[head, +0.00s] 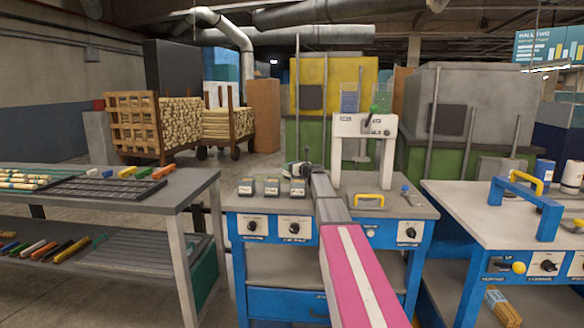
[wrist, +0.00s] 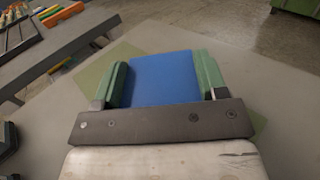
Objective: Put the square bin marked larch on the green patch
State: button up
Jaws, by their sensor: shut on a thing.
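My gripper (head: 296,169) is over the back of the middle bench, behind the row of small bins. In the wrist view my gripper (wrist: 160,92) is shut on a blue, flat-faced thing (wrist: 164,78) between two green side pieces. I cannot tell whether the green pieces are part of it, and no label on it shows. A pale green patch (wrist: 92,74) lies on the grey bench top below and around it; I cannot tell whether they touch. Three small dark square bins with white labels (head: 246,187) (head: 272,187) (head: 298,187) stand in a row; their words are too small to read.
The middle bench (head: 240,207) also carries a white press-like stand (head: 364,126) and a yellow handle (head: 368,197) to the right. A left bench (head: 190,190) holds a dark rack and coloured pieces. A right bench (head: 465,205) carries a blue frame (head: 548,218). Gaps separate the benches.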

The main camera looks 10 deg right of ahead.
jog(key=o, duration=1)
jog(key=v, duration=1.2)
